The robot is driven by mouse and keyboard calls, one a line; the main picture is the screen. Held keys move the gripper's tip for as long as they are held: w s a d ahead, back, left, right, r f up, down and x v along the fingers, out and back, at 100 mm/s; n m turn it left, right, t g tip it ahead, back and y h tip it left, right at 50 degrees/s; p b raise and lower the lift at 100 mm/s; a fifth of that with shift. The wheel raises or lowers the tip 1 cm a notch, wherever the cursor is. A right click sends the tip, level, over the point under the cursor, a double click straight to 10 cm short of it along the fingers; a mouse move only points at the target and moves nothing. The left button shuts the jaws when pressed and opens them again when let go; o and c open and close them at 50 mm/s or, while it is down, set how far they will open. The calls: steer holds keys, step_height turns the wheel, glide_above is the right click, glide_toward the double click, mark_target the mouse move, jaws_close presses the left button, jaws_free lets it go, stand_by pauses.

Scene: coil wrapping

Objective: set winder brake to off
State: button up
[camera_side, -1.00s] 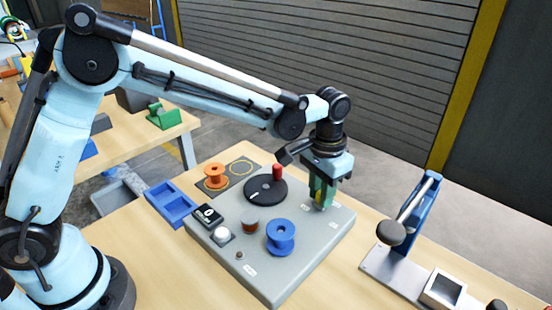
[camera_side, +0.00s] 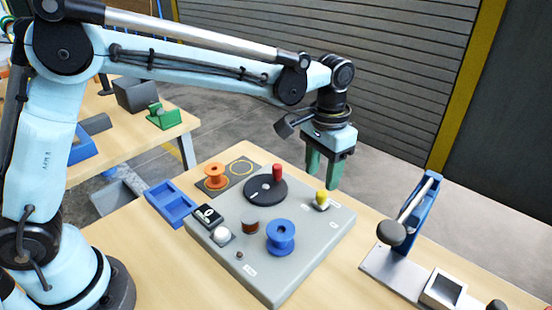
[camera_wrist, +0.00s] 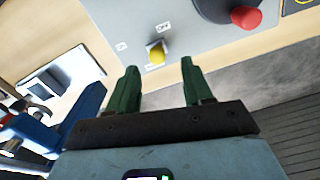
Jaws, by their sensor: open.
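The winder is a grey panel (camera_side: 290,265) on the wooden table in the side view. A small lever with a yellow knob (camera_side: 321,197) stands on a pale plate near its far right edge; I take it for the brake.
A black disc with a red handle (camera_side: 277,172) and a blue spool (camera_side: 281,237) sit on the panel. An orange spool (camera_side: 215,177) stands on a mat behind it. A blue tray (camera_side: 171,203) lies left. A blue stand with a rod (camera_side: 418,210) is at the right.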

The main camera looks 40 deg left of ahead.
mark_target(319, 191)
step_height(319, 191, up, 7)
steer(key=shift+f, duration=0.15)
steer(key=shift+a, duration=0.1)
stand_by(0.3)
steer(key=s+a+f+n+t, duration=0.2)
steer(key=s+a+t, duration=0.5)
steer(key=s+a, duration=0.8)
steer(key=shift+a+f+n, duration=0.3)
steer(key=shift+f, duration=0.55)
